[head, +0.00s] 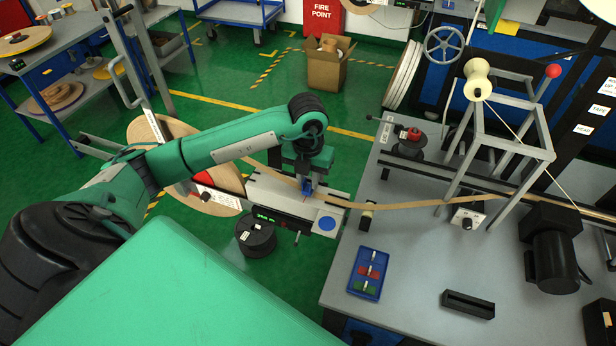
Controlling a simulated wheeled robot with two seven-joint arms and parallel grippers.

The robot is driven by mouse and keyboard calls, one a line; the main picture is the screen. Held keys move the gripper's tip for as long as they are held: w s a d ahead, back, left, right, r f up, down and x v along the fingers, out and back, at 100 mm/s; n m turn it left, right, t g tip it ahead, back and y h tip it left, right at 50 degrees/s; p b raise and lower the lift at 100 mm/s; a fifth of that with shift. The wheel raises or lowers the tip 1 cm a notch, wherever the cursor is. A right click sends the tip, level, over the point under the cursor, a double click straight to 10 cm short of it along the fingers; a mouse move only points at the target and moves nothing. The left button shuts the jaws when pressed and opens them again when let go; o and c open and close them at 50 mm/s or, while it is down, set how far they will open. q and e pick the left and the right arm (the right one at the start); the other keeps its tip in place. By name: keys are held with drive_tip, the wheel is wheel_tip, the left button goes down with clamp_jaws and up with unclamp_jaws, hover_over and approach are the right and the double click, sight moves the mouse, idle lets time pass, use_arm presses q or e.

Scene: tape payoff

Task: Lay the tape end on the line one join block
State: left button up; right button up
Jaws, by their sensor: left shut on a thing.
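My left gripper (307,188) points down over the pale join block (268,198), which has a green display and a blue disc. Its blue fingers are shut, and the tan tape (400,205) runs to them, so they appear to hold the tape; the exact grip is too small to see. The tape runs right from there, past a small post, over the grey bench. More tan tape (258,166) slopes from the large tan reel (218,199) at left to near the gripper. My left forearm hides part of the reel. My right gripper is not in view.
The grey bench (400,265) holds a blue tray (369,273) with coloured pieces, a black holder (467,304), a black motor (553,250) and a grey metal frame (512,148). A black spool (256,237) sits below the join block. A cardboard box (327,68) stands on the green floor behind.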

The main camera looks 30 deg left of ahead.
use_arm(q)
drive_tip(key=shift+f, duration=0.25)
drive_tip(key=o, duration=1)
drive_tip(key=shift+o, duration=0.2)
wheel_tip(320, 180, up, 14)
drive_tip(key=b, duration=0.2)
drive_tip(key=shift+f, duration=0.1)
